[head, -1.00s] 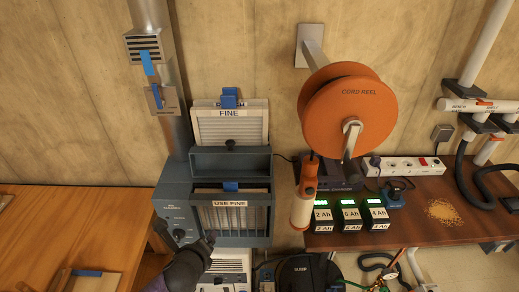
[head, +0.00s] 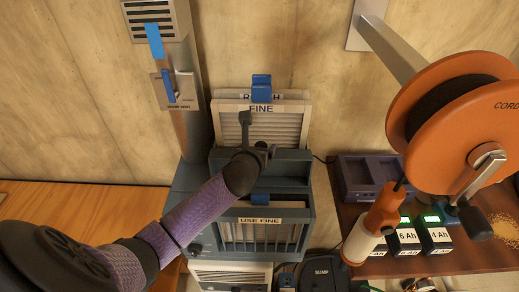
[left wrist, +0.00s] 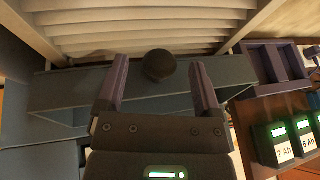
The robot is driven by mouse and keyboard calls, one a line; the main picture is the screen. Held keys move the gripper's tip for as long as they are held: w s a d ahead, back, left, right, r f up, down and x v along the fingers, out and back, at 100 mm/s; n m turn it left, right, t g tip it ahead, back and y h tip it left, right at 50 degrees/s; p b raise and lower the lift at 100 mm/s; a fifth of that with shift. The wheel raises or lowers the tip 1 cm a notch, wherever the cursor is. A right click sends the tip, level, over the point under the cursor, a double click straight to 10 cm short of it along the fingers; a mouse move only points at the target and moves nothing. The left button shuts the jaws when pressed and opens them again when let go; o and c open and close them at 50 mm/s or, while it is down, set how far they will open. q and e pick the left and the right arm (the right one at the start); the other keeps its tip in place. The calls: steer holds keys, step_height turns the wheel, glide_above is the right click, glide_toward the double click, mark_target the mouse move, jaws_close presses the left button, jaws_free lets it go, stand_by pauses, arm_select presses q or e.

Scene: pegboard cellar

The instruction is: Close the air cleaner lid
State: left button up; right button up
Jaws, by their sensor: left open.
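The air cleaner (head: 187,205) is a blue-grey box with a slatted front marked USE FINE. Its lid (head: 290,160) stands raised at the back of the box top. A filter with a blue tab sits in the box, mostly hidden. My left gripper (head: 254,140) is at the lid's upper edge, partly hidden by my wrist. In the left wrist view, my left gripper (left wrist: 160,90) is open, its fingers on either side of the lid's dark round knob (left wrist: 159,64), with gaps. The lid (left wrist: 65,92) also shows there. My right gripper is out of view.
Pleated panels marked FINE (head: 290,128) and, behind it, a partly hidden label stand behind the lid. The orange cord reel (head: 428,85) juts out at right. Batteries (head: 434,236) and a purple charger (head: 370,178) sit on the right bench. The left wooden bench (head: 90,207) is mostly clear.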

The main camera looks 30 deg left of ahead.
arm_select(q)
steer(key=shift+w, duration=0.25)
steer(key=shift+c, duration=0.4)
jaws_close()
